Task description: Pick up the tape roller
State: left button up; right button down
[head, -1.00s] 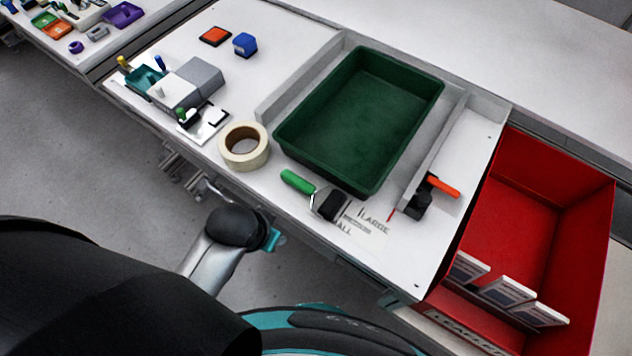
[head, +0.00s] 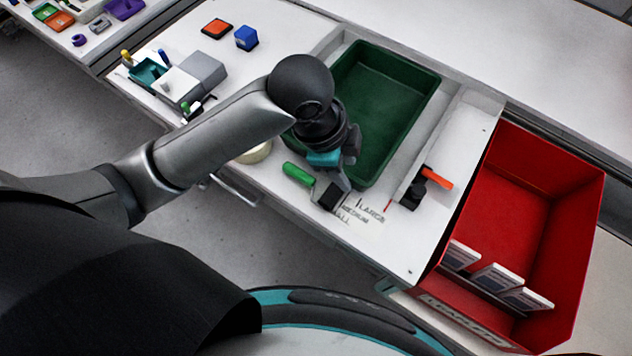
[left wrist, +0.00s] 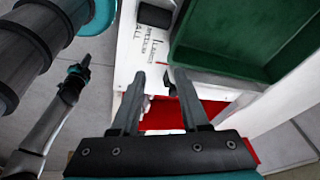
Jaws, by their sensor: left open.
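The tape roller appears to be the green-handled tool (head: 298,173) with a dark head, lying on the white worktop beside the printed size labels in the head view. My left gripper (head: 349,170) is above the worktop, close to the tool and the tray's near edge, and partly covers the tool's neck. In the left wrist view the left gripper (left wrist: 153,76) is open, with nothing held between its fingers. A dark block at the top of that view, beside the labels, looks like the roller's head (left wrist: 155,14). My right arm seems to show at that view's left; its jaws are unclear.
A green tray (head: 432,82) stands behind the gripper. An orange-handled black tool (head: 412,194) lies to the right. A red bin (head: 545,190) stands beyond the worktop's right edge. A cream tape roll (head: 258,154) is mostly hidden by my left arm.

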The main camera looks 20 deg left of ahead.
pick_arm(q)
jog(key=w+a+r+m+g+y, duration=0.2)
jog(key=w+a+m+y, duration=0.1)
jog(key=a+m, duration=0.3)
jog(key=n+b, duration=0.1)
jog(key=b, duration=0.3)
send_near(311, 179)
jog(key=f, duration=0.8)
jog(key=shift+s+f, duration=0.2)
jog(key=shift+f, duration=0.15)
jog(key=shift+c, duration=0.2)
grip_shut()
